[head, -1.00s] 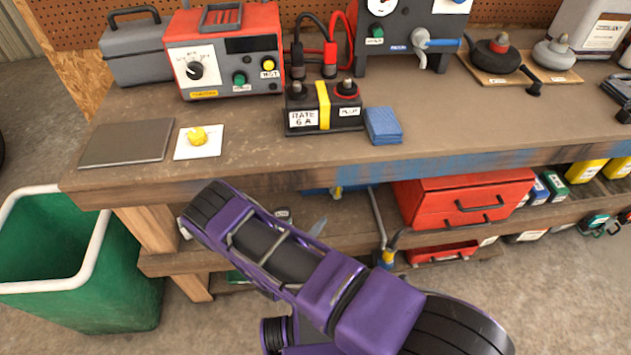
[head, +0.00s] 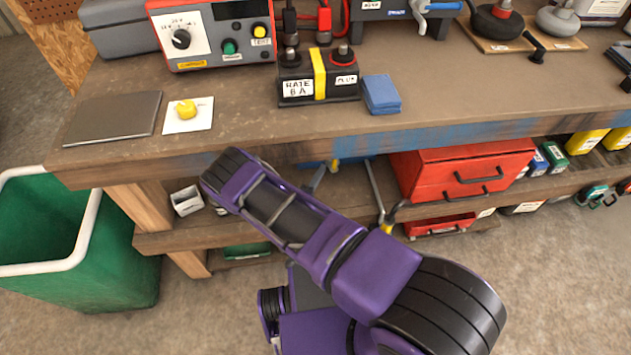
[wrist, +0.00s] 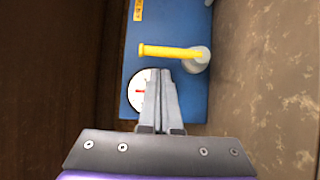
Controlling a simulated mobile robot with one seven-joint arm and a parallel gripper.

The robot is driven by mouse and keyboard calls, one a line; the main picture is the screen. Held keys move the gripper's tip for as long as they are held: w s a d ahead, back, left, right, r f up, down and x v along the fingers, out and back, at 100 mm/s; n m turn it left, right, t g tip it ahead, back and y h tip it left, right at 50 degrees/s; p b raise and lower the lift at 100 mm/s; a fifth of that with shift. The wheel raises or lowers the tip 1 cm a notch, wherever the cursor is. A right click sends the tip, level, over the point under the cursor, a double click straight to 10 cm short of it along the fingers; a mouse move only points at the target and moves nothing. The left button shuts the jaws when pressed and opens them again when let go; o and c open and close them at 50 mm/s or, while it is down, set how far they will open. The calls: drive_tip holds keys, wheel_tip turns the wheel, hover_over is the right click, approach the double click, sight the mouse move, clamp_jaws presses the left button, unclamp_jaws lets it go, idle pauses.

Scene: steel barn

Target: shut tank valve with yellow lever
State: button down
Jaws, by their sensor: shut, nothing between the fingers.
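In the wrist view, the yellow lever (wrist: 168,52) lies crosswise on the blue tank (wrist: 132,85), its right end at a pale round valve fitting (wrist: 198,60). A white gauge with a red needle (wrist: 137,92) is partly covered by my fingers. My gripper (wrist: 162,72) is shut and empty, its tips just below the lever in the picture. I cannot tell whether they touch it. In the head view, a bit of blue and a yellow piece (head: 335,165) show under the bench edge. My gripper is hidden there behind my arm and the bench.
The workbench (head: 240,140) overhangs a lower shelf (head: 160,240) close around my arm. A red drawer box (head: 462,172) stands on the shelf to the right. A green bin (head: 110,270) stands at left. The floor at lower right is clear.

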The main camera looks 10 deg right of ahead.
drive_tip(key=shift+x, duration=2.05)
